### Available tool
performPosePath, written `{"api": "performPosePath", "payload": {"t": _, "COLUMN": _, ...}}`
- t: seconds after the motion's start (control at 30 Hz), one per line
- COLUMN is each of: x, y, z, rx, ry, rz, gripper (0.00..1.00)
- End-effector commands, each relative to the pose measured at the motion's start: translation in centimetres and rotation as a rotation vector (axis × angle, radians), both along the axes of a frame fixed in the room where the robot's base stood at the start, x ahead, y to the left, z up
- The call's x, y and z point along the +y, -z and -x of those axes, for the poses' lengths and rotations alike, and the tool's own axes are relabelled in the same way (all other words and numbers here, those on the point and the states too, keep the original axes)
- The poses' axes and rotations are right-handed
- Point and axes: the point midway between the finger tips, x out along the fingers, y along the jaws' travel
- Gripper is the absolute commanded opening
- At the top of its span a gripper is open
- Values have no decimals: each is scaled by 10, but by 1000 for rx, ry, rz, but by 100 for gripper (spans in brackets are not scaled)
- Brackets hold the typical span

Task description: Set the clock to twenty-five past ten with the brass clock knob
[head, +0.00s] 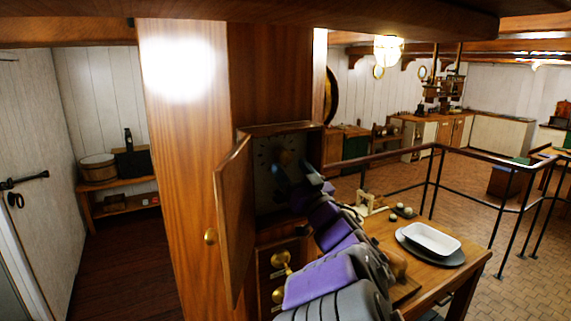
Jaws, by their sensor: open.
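The clock face (264,158) is a dark dial with small marks, set in a wooden case whose door (234,215) stands open to the left. My purple and grey arm reaches up from the bottom of the head view. My gripper (287,170) is open in front of the dial and covers its middle and right part. The clock hands cannot be read. The brass clock knob cannot be made out; it may be hidden behind my gripper. I cannot tell whether my gripper touches anything.
A brass knob (210,237) sits on the open door. Brass drawer knobs (280,259) are below the clock case. A wooden table (468,275) with a white dish (432,239) stands right of my arm, near a dark railing (400,153). A tall wooden panel (180,170) is at left.

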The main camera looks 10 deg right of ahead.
Motion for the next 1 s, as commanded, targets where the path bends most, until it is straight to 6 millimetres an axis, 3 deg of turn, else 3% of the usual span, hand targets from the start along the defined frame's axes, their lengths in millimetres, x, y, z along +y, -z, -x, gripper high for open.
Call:
{"api": "performPosePath", "payload": {"t": 0.6, "x": -31, "y": 44, "z": 91, "rx": 4, "ry": 5, "rz": 0, "gripper": 68}}
{"api": "performPosePath", "payload": {"t": 0.8, "x": -34, "y": 49, "z": 106, "rx": 1, "ry": 1, "rz": 1, "gripper": 68}}
{"api": "performPosePath", "payload": {"t": 1.0, "x": -35, "y": 49, "z": 108, "rx": 2, "ry": 0, "rz": 1, "gripper": 68}}
